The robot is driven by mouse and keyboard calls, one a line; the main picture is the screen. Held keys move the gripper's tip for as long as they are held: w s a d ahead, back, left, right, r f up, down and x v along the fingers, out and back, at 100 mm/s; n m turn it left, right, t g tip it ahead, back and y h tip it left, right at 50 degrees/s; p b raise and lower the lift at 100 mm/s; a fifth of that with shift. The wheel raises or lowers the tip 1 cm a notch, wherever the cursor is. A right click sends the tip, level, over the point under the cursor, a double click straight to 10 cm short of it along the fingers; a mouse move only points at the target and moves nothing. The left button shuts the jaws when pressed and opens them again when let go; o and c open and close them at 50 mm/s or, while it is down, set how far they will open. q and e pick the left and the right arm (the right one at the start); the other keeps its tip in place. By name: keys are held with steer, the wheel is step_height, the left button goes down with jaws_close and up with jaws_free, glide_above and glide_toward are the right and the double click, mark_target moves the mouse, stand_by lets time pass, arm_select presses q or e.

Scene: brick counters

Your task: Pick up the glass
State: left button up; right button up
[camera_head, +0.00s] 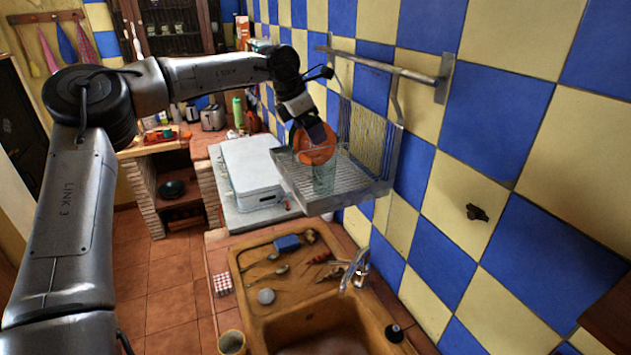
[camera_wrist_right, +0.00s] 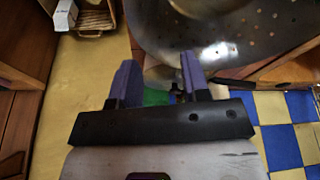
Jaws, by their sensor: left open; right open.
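A clear, greenish glass (camera_head: 324,180) stands on the metal dish rack on the wall, right of the white stove. My left gripper (camera_head: 314,134) is above the glass, pointing down, open. An orange round thing (camera_head: 312,152) lies right at its fingers and above the glass, so the fingertips are partly hard to make out. I cannot tell whether the gripper touches the glass. My right gripper (camera_wrist_right: 155,82) shows in the right wrist view with its two purple fingers apart and nothing clearly between them.
The dish rack (camera_head: 345,196) has a wire back and a rail above. Below is a sink (camera_head: 300,322) with a tap (camera_head: 355,268) and several utensils on its drainboard. The white stove (camera_head: 246,165) stands left. A perforated metal pan-like thing (camera_wrist_right: 215,35) is close to my right gripper.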

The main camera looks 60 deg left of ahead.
mark_target(326, 167)
steer(key=shift+d+r+p, duration=0.1)
steer(key=shift+r+p, duration=0.2)
steer(key=shift+p, duration=0.05)
arm_select(q)
steer(key=shift+g, duration=0.3)
steer(key=shift+p+x, duration=0.65)
steer(key=shift+x, duration=5.85)
arm_select(e)
steer(key=shift+r, duration=0.7)
arm_select(q)
steer(key=shift+a, duration=0.1)
steer(key=c, duration=1.1)
